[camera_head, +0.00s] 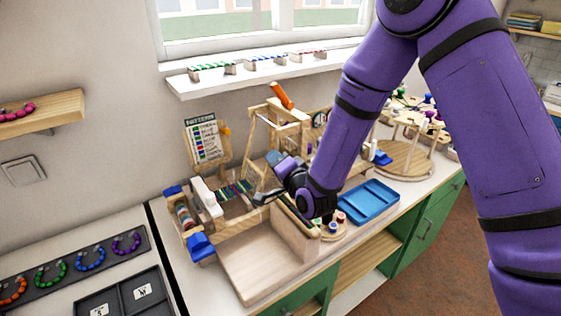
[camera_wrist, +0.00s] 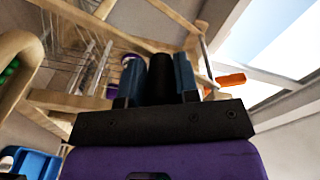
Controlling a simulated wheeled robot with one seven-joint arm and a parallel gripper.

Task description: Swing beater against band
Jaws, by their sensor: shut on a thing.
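A pattern card (camera_head: 203,140) stands behind the loom. Blue clamps (camera_head: 200,246) sit at its left end. A blue tray (camera_head: 362,203) lies to the right, with small spools (camera_head: 339,217) beside it. An orange handle (camera_head: 281,95) sticks up behind my gripper.

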